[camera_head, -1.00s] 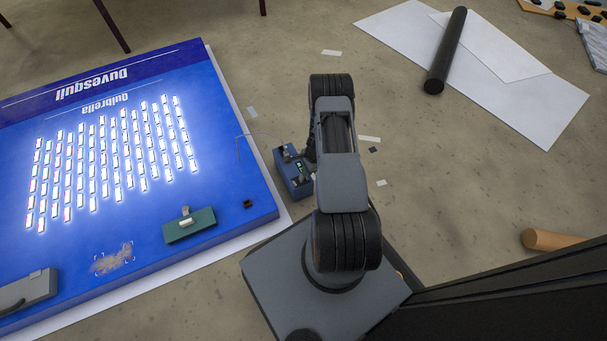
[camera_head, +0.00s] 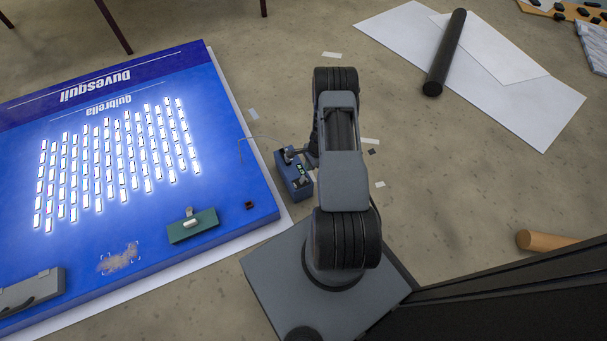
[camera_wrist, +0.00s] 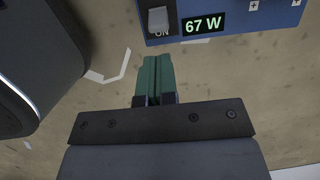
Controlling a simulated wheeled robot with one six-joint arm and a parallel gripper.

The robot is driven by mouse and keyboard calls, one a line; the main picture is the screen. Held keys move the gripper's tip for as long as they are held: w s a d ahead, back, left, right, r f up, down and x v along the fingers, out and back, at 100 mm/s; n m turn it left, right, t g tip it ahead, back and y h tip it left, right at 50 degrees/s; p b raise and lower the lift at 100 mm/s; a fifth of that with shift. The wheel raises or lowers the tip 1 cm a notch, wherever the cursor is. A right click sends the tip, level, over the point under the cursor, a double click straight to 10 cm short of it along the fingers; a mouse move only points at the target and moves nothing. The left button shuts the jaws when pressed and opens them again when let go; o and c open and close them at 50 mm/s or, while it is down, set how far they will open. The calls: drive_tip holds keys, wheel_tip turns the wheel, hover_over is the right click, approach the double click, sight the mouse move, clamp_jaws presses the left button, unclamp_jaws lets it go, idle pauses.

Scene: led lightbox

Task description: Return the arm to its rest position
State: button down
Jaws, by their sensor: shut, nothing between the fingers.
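My gripper (camera_wrist: 155,77) is shut and empty in the wrist view, its two green fingers pressed together. The fingers point at the blue power box (camera_wrist: 225,20), just short of it in the picture; whether they touch cannot be told. The box shows a lit "67 W" display and a grey switch marked ON. In the head view my arm is folded above the floor, and the power box (camera_head: 294,178) lies left of it, partly covered by my wrist. The gripper is mostly hidden there.
A blue lightbox panel (camera_head: 60,230) with rows of lit LEDs lies at left, carrying a green block (camera_head: 192,226) and a grey case (camera_head: 32,292). White sheets (camera_head: 530,105) and a black roll (camera_head: 445,55) lie upper right.

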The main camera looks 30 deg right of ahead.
drive_tip(key=shift+r+p, duration=0.3)
drive_tip(key=shift+r, duration=0.5)
drive_tip(key=w+a+r+n+p, duration=0.1)
drive_tip(key=a+r+n+p, duration=0.3)
drive_tip(key=r, duration=1)
drive_tip(key=w+a+r+n+t+h+p, duration=0.15)
drive_tip(key=r+p, duration=0.45)
drive_tip(key=r, duration=0.9)
drive_tip(key=w+a+r+n+y+p, duration=0.1)
drive_tip(key=a+r+n+p, duration=0.4)
drive_tip(key=r, duration=0.9)
drive_tip(key=s+a+r+n+p, duration=0.3)
drive_tip(key=s+r+p, duration=0.2)
drive_tip(key=r, duration=0.6)
drive_tip(key=s+a+r+n+t+h+p, duration=0.1)
drive_tip(key=s+a+r+n+p, duration=0.1)
drive_tip(key=s+r+p, duration=0.4)
drive_tip(key=s+a+r+n+h+p, duration=0.1)
drive_tip(key=s+a+r+n+p, duration=0.2)
drive_tip(key=r, duration=1.3)
drive_tip(key=s+n+p, duration=0.1)
drive_tip(key=s+p, duration=0.1)
drive_tip(key=p, duration=0.1)
drive_tip(key=shift+s+a+r+t, duration=0.15)
drive_tip(key=shift+a+r+t, duration=0.15)
drive_tip(key=shift+t, duration=0.05)
